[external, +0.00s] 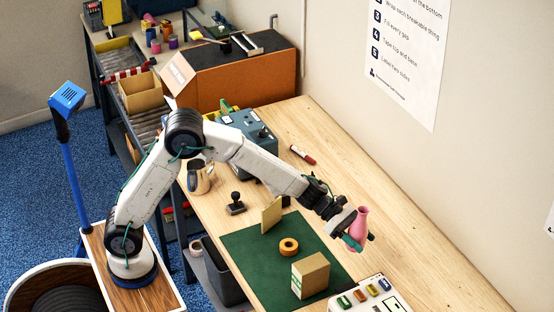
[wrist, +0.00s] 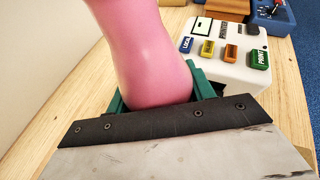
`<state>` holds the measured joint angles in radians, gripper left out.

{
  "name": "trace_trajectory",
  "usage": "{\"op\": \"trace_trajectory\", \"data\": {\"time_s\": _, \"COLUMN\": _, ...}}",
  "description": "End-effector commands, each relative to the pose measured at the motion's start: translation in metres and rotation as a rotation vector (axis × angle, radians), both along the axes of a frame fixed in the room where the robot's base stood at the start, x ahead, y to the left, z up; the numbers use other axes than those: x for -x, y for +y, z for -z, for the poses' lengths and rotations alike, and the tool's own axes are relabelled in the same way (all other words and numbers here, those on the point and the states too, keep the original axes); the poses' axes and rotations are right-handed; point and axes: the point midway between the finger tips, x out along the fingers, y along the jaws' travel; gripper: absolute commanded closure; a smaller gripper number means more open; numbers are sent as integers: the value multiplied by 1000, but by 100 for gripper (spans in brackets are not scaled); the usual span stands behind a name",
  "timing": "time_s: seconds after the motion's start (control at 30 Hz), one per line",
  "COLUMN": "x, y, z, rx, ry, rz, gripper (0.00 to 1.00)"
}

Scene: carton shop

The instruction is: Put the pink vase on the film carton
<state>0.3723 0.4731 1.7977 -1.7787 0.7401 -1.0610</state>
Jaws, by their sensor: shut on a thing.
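The pink vase (external: 361,224) is held upright, slightly tilted, in the green fingers of my gripper (external: 356,243). In the wrist view the vase (wrist: 145,50) fills the upper middle, with the green fingers (wrist: 160,98) around its lower part. The gripper is to the right of and above the green mat. A small tan carton (external: 311,275) with a green-marked label stands on the mat; I cannot read which carton is the film carton. A thin yellowish upright piece (external: 272,214) stands at the mat's far edge.
A tape roll (external: 289,246) lies on the green mat (external: 255,254). A white device with coloured buttons (external: 369,297) stands at the front, also in the wrist view (wrist: 225,60). A stamp (external: 236,203), a metal jug (external: 199,177) and a large brown carton (external: 250,82) are farther back. Bare tabletop lies to the right.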

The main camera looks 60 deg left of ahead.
Motion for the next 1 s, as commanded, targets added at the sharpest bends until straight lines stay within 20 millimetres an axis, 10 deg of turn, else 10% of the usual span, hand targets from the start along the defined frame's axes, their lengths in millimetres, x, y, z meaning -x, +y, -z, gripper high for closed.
{"op": "trace_trajectory", "data": {"time_s": 0.3, "x": 99, "y": 40, "z": -73, "rx": 2, "ry": -38, "rz": 42, "gripper": 75}}
{"op": "trace_trajectory", "data": {"time_s": 0.7, "x": 260, "y": 89, "z": -57, "rx": 6, "ry": -76, "rz": 167, "gripper": 75}}
{"op": "trace_trajectory", "data": {"time_s": 1.0, "x": 272, "y": 86, "z": -36, "rx": 11, "ry": -111, "rz": 218, "gripper": 75}}
